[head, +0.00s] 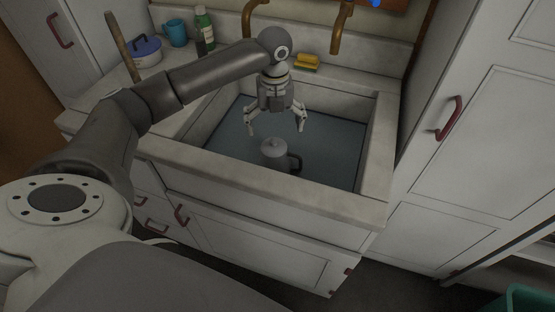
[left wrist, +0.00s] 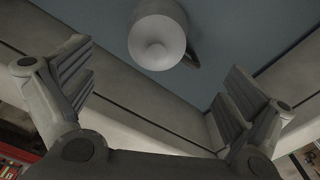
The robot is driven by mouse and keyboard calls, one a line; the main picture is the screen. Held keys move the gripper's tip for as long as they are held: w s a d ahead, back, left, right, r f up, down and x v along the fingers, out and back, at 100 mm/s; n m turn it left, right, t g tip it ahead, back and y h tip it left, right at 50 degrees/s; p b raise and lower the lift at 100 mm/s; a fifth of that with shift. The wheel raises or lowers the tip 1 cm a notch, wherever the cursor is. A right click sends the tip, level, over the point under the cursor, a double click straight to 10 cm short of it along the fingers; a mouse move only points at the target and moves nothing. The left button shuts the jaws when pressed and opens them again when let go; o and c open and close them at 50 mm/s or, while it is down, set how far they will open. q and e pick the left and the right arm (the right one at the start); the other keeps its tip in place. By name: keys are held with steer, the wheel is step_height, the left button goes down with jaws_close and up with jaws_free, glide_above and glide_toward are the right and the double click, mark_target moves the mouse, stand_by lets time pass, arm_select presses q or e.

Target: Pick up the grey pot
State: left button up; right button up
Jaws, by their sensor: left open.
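The gripper is apart from the pot. My right gripper is in neither view.
The sink (head: 225,178) has a raised pale rim around the pot. On the counter behind stand a blue-and-white lidded pot (head: 146,52), a blue mug (head: 176,33), a green bottle (head: 204,30) and a yellow sponge (head: 307,61). Brass taps (head: 341,28) hang over the back edge.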

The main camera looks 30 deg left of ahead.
mark_target(274, 140)
arm_select(q)
steer(key=f, duration=0.3)
steer(key=shift+s+f, duration=0.25)
steer(key=shift+f, duration=3.05)
steer(key=shift+a+r, duration=0.1)
steer(key=c, duration=1.7)
steer(key=shift+c, duration=0.2)
